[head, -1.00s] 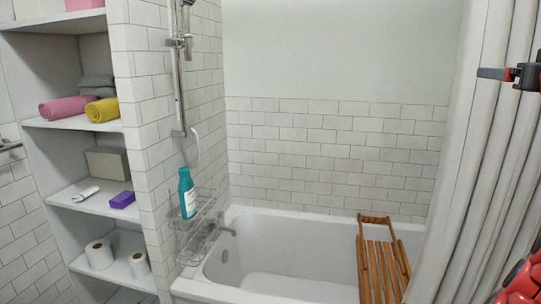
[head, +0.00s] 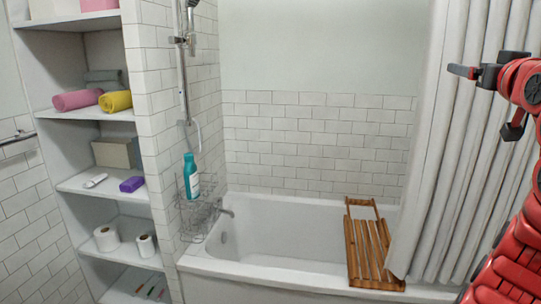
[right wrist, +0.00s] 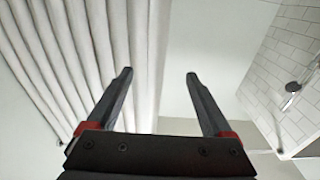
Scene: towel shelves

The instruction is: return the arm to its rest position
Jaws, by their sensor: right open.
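My right gripper (head: 460,71) is at the upper right of the head view, raised in front of the white shower curtain (head: 462,150), with its dark finger end pointing left. My red arm runs down the right edge below it. In the right wrist view the gripper (right wrist: 159,74) has its two dark fingers apart with nothing between them. The curtain (right wrist: 80,50) fills the left of that view. My left gripper is not in view.
A teal bottle (head: 190,178) stands in a wire rack. A wooden rack (head: 367,250) lies across the bathtub (head: 270,212).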

